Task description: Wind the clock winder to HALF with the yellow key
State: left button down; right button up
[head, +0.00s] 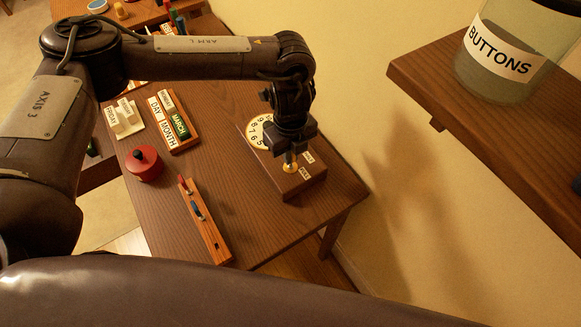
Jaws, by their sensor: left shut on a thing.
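The clock winder (312,184) is a brown wooden box near the right edge of the desk, with a white clock dial (258,131) at its left side. Small white labels (305,173) on its top are too small to read surely. My left gripper (290,151) points down over the box and is shut on the yellow key (290,167). The key's lower end is at the top of the box. I cannot tell how far it is seated or how it is turned. The gripper hides part of the dial. My right gripper is not in view.
A wooden rack (215,241) with red and blue pieces lies at the desk's front. A shelf (440,85) with a BUTTONS jar (505,60) juts in right.

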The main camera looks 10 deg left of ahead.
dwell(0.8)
pick_arm(q)
jog(key=shift+f+m+b, duration=0.15)
jog(key=shift+m+b, duration=0.15)
jog(key=shift+m, duration=1.2)
jog(key=shift+m+b, duration=0.55)
jog(key=shift+m, duration=0.95)
